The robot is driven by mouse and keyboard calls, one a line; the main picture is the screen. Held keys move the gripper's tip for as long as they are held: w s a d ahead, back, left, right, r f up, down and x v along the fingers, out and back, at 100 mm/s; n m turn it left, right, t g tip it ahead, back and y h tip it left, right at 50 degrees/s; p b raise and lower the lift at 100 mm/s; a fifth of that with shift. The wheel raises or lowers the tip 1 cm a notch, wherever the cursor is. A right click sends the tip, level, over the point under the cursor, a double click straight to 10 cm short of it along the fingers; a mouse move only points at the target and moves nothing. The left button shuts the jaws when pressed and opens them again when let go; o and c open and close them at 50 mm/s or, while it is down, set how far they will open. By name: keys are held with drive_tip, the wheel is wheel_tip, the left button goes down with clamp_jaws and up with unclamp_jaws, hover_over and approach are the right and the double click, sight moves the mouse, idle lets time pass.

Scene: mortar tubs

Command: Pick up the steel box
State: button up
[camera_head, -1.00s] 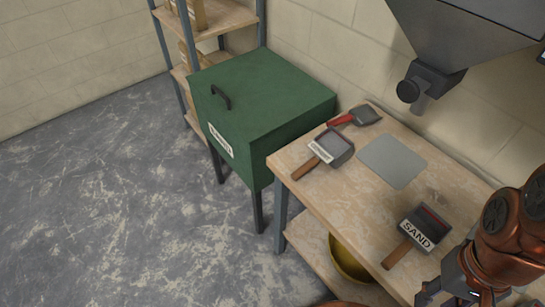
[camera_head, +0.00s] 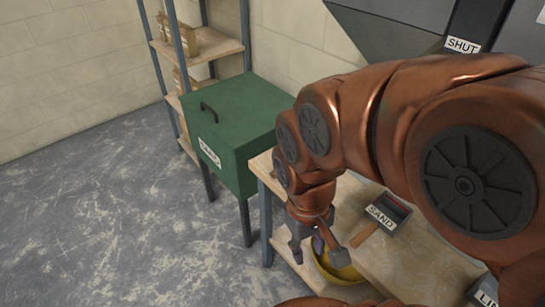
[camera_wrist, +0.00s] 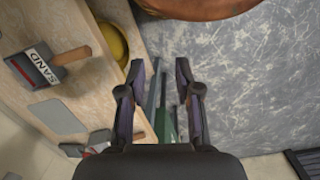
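Nothing in view is marked as the steel box, and I cannot tell which thing it is. A dark grey, open metal box with a wooden handle, labelled SAND (camera_head: 392,208), lies on the worktable. It also shows in the wrist view (camera_wrist: 30,72) at the upper left. My gripper (camera_head: 318,250) is open and empty, fingers pointing down, near the table's front edge and left of the SAND box. Its two fingers are spread apart in the wrist view (camera_wrist: 160,68). My arm hides much of the table in the head view.
A yellow bowl (camera_head: 338,272) is beneath my gripper, below the tabletop. A green lidded bin (camera_head: 240,115) stands left of the table. A grey plate (camera_wrist: 57,117) lies on the tabletop. Shelving (camera_head: 200,45) stands behind. The floor (camera_head: 90,210) at left is clear.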

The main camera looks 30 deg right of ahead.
drive_tip(key=w+d+t+h+b, duration=0.5)
drive_tip(key=w+d+t+b, duration=0.45)
drive_tip(key=w+d, duration=1.75)
drive_tip(key=w+f+n+t+y+b, duration=0.1)
drive_tip(key=w+f+y+b, duration=0.1)
drive_tip(key=f, duration=0.1)
drive_tip(key=w+f+n+t+y+b, duration=0.1)
drive_tip(key=f+n+t+y+b, duration=0.1)
drive_tip(key=f+y, duration=0.1)
drive_tip(key=w+f+n+t+y+b, duration=0.1)
drive_tip(key=w+f+t+y+b, duration=0.1)
drive_tip(key=f, duration=0.1)
drive_tip(key=shift+w+d+n, duration=0.3)
drive_tip(key=shift+d, duration=0.1)
drive_tip(key=shift+w+f, duration=0.25)
drive_tip(key=shift+w, duration=0.15)
drive_tip(key=shift+a+b+x, duration=0.1)
drive_tip(key=shift+b+x, duration=0.15)
drive_tip(key=shift+x, duration=0.55)
drive_tip(key=shift+a+b+x, duration=0.15)
drive_tip(key=shift+b+x, duration=0.1)
drive_tip(key=shift+x, duration=1.45)
drive_tip(key=shift+d+f, duration=0.1)
drive_tip(key=shift+f, duration=0.05)
drive_tip(key=shift+c, duration=0.3)
